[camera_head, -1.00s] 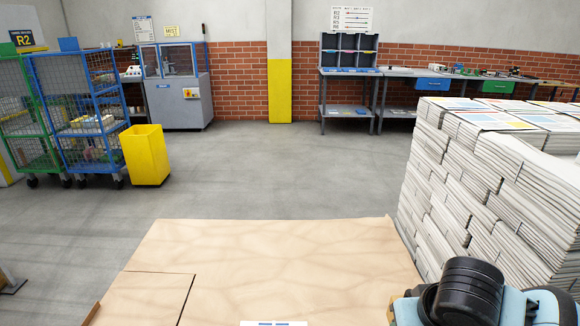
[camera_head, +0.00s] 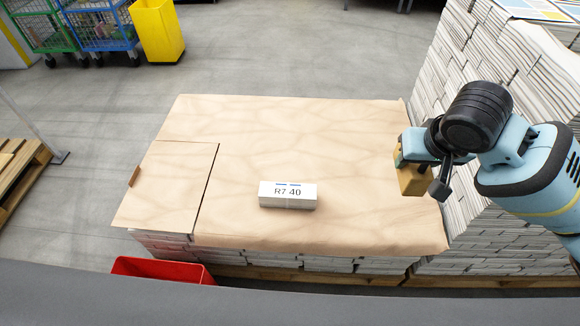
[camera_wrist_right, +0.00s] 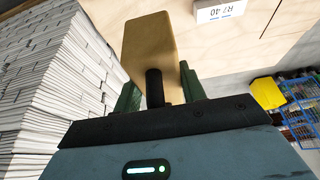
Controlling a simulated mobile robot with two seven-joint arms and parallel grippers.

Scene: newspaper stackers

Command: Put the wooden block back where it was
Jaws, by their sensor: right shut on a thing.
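The wooden block (camera_head: 412,182) is a plain tan block held in my right gripper (camera_head: 405,160), over the right edge of the paper-covered stack (camera_head: 330,140). In the right wrist view, the block (camera_wrist_right: 150,45) sticks out beyond the dark green fingers of the right gripper (camera_wrist_right: 160,88), which are shut on it. I cannot tell exactly how high it is above the paper. My left gripper is out of view.
A white bundle labelled R7 40 (camera_head: 288,196) sits on the brown paper. A small brown piece (camera_head: 134,176) lies at its left edge. Tall newspaper stacks (camera_head: 470,50) stand close on the right. A red bin (camera_head: 160,270) is below the front. Most of the paper is bare.

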